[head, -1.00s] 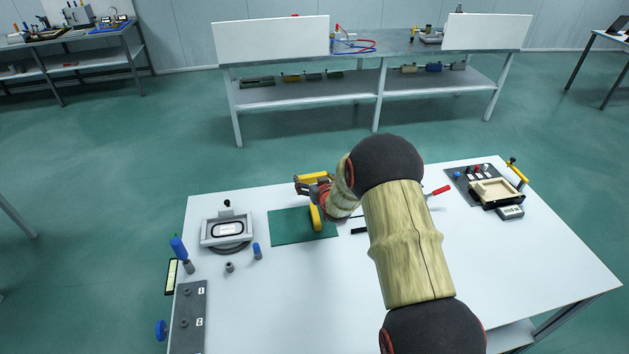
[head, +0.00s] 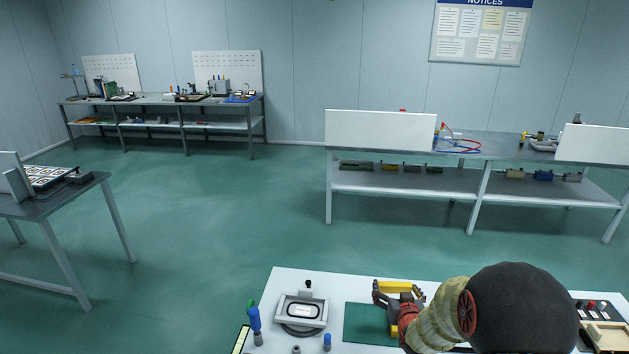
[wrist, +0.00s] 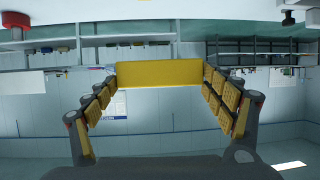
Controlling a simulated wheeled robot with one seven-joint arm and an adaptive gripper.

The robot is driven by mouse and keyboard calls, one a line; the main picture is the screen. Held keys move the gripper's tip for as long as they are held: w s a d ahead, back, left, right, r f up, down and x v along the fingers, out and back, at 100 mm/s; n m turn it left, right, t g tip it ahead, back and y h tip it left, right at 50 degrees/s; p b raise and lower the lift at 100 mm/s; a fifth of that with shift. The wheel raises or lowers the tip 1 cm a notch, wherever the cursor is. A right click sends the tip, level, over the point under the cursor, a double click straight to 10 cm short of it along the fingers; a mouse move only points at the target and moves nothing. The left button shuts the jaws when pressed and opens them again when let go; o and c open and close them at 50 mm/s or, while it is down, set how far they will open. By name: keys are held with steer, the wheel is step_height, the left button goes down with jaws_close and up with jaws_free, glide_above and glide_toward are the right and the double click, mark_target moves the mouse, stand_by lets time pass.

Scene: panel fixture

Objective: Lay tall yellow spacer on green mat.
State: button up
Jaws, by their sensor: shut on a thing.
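The yellow spacer (head: 400,286) is a plain bar held crosswise between the fingertips of my gripper (head: 398,293). In the wrist view the spacer (wrist: 160,73) spans the gap between both fingers, and my gripper (wrist: 160,80) is shut on its ends. The green mat (head: 364,324) lies flat on the white table, partly cut off by the lower frame edge. My gripper and the spacer are over or just behind the mat's back right part. The height above the table is hard to tell. My arm hides the mat's right side.
A grey fixture with a white display (head: 303,311) stands left of the mat, with a blue-topped peg (head: 327,341) beside it. A blue-handled item (head: 254,320) is farther left. The table's back edge runs close behind my gripper.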

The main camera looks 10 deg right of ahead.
steer(key=shift+w+d+r, duration=0.1)
steer(key=shift+r, duration=0.45)
steer(key=s+a+f+y, duration=0.1)
steer(key=s+a+f, duration=0.3)
steer(key=a, duration=0.1)
steer(key=s+a+f+n, duration=0.1)
steer(key=s+a+f, duration=0.3)
steer(key=s+a, duration=0.1)
steer(key=s+a+f+n+y, duration=0.1)
steer(key=s+a+f, duration=0.2)
steer(key=s+a, duration=0.1)
steer(key=shift+s+a+f+y, duration=0.15)
steer(key=shift+a+f+y, duration=0.15)
steer(key=shift+a+f, duration=0.15)
steer(key=shift+a+r, duration=0.1)
steer(key=shift+a, duration=0.35)
